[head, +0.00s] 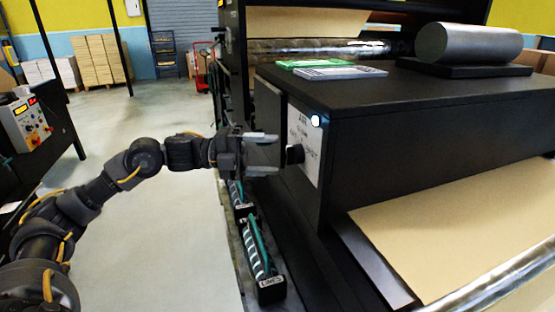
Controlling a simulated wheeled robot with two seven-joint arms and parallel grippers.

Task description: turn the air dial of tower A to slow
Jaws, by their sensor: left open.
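The air dial (295,154) is a small black knob on a white label panel (306,150), set in the end face of a long black housing (400,130). The lettering on the panel is slanted and too small to read surely, so I cannot tell the dial's setting. My left gripper (277,155) comes in from the left and points at the dial. Its two grey fingers are apart, one above and one below the dial's height. Its tips are just left of the knob; I cannot tell whether they touch it. My right gripper is out of view.
A white round spot (316,120) shows at the panel's upper right. Green and grey pads (340,72) and a grey cylinder (468,44) lie on the housing. Brown kraft paper (460,230) runs below. A control box (27,122) stands at left. The floor is open between.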

